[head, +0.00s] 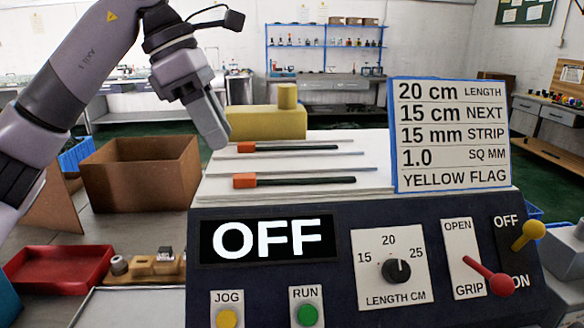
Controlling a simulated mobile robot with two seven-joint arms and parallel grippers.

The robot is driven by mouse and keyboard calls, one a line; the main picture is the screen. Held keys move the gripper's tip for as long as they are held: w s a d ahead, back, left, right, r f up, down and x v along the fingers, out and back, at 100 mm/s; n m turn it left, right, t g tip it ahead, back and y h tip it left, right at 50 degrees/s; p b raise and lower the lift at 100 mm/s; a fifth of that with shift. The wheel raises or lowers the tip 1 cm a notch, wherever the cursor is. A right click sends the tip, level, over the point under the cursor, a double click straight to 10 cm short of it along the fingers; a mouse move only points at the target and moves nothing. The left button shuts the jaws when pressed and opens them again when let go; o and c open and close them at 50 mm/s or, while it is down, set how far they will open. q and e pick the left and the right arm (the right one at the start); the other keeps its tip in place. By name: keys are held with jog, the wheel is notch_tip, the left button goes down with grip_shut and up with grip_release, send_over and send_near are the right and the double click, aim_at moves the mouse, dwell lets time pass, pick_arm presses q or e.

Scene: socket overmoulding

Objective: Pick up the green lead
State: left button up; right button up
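Two dark leads with orange ends lie on the white top of the machine. The far dark green lead (300,147) lies near the back, its orange end to the left. The near dark green lead (315,181) lies closer to the front panel, also with its orange end to the left. My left gripper (217,143) points down at the left edge of the white top, just left of the far lead's orange end and apparently above it. Its fingers overlap in this view, so their opening is hidden. My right gripper is out of view.
The control panel (340,222) reads OFF. A sign board (452,134) stands at the right of the white top. A yellow block (268,123) stands behind. A cardboard box (140,175) and a red tray (58,277) are on the left.

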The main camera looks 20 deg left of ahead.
aim_at(245, 176)
pick_arm(q)
jog(key=x, duration=0.7)
jog(key=shift+s+d+r, duration=0.1)
jog(key=shift+d+r, duration=0.05)
jog(key=shift+d, duration=0.2)
grip_shut()
